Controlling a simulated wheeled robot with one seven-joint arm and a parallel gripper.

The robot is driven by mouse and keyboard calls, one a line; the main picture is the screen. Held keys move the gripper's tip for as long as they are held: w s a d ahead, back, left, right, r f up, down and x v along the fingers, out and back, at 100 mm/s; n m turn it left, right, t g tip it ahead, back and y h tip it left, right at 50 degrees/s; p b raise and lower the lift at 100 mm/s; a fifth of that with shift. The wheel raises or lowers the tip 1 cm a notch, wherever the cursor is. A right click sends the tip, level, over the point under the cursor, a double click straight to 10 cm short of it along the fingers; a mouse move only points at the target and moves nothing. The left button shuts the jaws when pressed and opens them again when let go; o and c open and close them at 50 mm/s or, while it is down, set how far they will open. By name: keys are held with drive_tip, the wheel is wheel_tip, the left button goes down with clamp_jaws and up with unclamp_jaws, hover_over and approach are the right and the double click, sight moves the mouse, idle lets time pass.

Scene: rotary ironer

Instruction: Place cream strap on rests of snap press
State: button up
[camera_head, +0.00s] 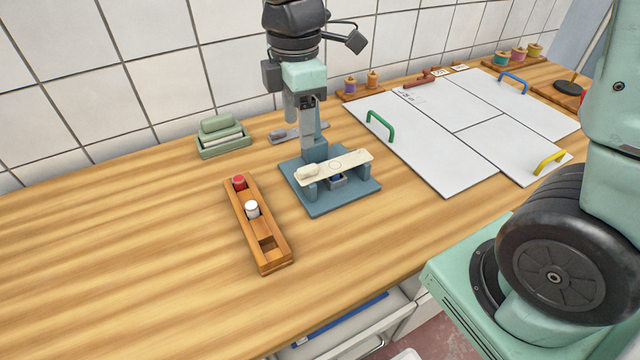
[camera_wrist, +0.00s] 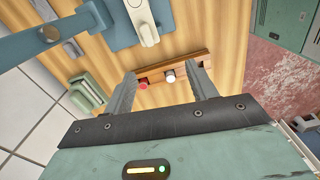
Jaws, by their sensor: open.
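The cream strap (camera_head: 347,163) lies flat across the two rests of the blue-grey snap press (camera_head: 327,207) in the head view. A raised, rounded cream piece sits at its left end. The strap (camera_wrist: 141,14) also shows at the top of the wrist view, beside the press base (camera_wrist: 118,30), partly cut off. My gripper (camera_head: 299,115) is open and empty. In the head view it hangs down in front of the press column. In the wrist view its fingers (camera_wrist: 167,75) stand apart, with the wooden rack showing between and beyond them. Its height above the strap is hard to tell.
A wooden rack (camera_head: 272,262) with a red and a white cap stands left of the press. A green tray (camera_head: 225,148) is near the tiled wall. White panels (camera_head: 430,160) with coloured handles lie to the right. The front left counter is clear.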

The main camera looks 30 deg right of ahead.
drive_tip(key=s+a+f+m, duration=0.1)
drive_tip(key=s+m, duration=0.3)
drive_tip(key=s, duration=0.5)
drive_tip(key=s+a+f+m, duration=0.1)
drive_tip(key=s+a+m, duration=0.3)
drive_tip(key=s, duration=0.5)
drive_tip(key=shift+f+m, duration=0.4)
drive_tip(key=shift+m, duration=0.3)
drive_tip(key=shift+d, duration=0.1)
